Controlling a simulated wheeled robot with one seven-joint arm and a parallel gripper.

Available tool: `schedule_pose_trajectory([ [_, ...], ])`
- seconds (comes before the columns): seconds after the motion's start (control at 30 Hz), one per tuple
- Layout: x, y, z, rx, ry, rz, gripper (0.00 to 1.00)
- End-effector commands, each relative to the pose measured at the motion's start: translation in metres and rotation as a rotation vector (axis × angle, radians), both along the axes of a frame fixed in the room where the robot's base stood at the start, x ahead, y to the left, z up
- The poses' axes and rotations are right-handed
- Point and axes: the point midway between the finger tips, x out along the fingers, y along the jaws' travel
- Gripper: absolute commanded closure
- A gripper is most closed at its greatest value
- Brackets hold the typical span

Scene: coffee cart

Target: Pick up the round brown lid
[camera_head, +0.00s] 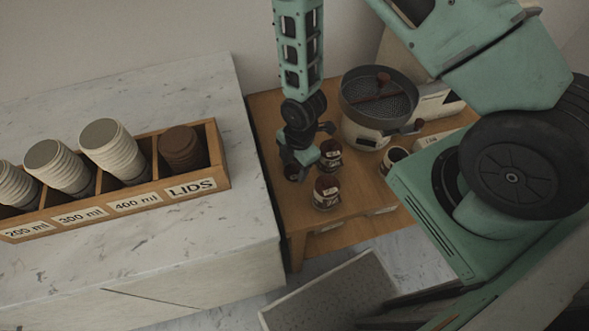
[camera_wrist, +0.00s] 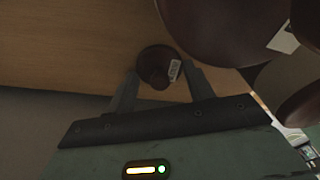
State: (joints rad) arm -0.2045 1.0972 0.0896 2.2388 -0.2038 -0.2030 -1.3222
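A small round dark brown lid (camera_wrist: 152,66) with a raised middle and a white label lies on the wood in the wrist view. My gripper (camera_wrist: 160,72) is open, with its two fingertips on either side of the lid's near part. I cannot tell whether either finger touches it. In the head view my gripper (camera_head: 304,158) points down over the wooden table, and a dark round thing (camera_head: 291,173) shows partly beside it, probably the same lid. A stack of brown cup lids (camera_head: 182,148) sits in the LIDS compartment at the left.
Jars with brown lids (camera_head: 326,193) stand close to my gripper on the wooden table (camera_head: 272,130); a large brown round shape (camera_wrist: 225,25) crowds the wrist view's right. A grinder-like machine (camera_head: 378,100) stands behind. The cup rack (camera_head: 222,165) is on the marble counter (camera_head: 215,235).

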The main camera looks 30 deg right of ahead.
Motion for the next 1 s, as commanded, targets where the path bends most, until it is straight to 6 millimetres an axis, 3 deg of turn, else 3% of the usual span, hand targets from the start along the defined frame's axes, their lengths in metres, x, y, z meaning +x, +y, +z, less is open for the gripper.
schedule_pose_trajectory([
  [0.57, 0.001, 0.0, 0.007, 0.001, -0.002, 0.0, 0.71],
  [0.77, 0.001, 0.0, 0.03, 0.001, -0.004, 0.001, 0.71],
  [1.0, 0.001, 0.0, 0.072, 0.001, -0.004, -0.001, 0.71],
])
